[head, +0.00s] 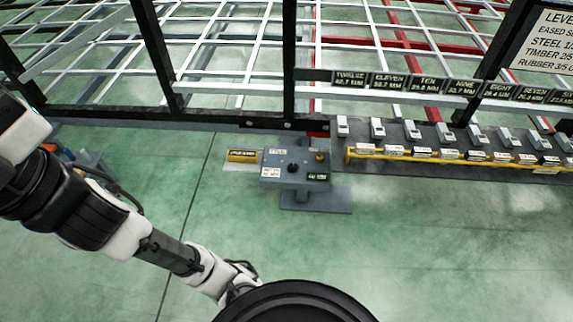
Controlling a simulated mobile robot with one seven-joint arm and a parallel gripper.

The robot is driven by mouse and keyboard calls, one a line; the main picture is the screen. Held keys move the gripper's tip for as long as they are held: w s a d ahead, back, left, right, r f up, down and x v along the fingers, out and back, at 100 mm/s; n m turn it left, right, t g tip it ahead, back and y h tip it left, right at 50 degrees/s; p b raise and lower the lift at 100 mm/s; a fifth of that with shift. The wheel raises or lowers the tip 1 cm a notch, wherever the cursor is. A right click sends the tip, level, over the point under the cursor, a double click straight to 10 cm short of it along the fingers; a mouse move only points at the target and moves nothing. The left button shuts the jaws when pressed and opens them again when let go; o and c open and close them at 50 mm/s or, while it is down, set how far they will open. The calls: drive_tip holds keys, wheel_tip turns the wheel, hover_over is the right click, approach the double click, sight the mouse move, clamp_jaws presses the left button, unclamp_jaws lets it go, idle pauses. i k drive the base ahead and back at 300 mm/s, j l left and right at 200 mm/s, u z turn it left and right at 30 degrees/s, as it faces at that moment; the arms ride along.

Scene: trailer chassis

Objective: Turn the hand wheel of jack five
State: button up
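No hand wheel that I can identify as jack five's shows in the head view. Black number plates (430,84) on the chassis rail read twelve, eleven, ten, nine and eight from left to right, each with a millimetre figure; those further right are too small to read surely. No plate for five is legible. My arm reaches in from the left, and my gripper (243,272) is low in the picture, over the green floor, partly hidden by a black round part of mine. It is well short of the chassis. Its fingers cannot be made out.
A grey control box (272,158) with a black knob stands by the chassis, beside a yellow block (243,156). A yellow rail (400,154) fronts a row of small grey units at right. A lettered board (548,45) is upper right. The foreground floor (430,240) is clear.

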sight(292, 167)
drive_tip(key=i+j, duration=0.1)
drive_tip(key=i, duration=0.5)
drive_tip(key=i+j, duration=0.1)
drive_tip(key=i, duration=0.5)
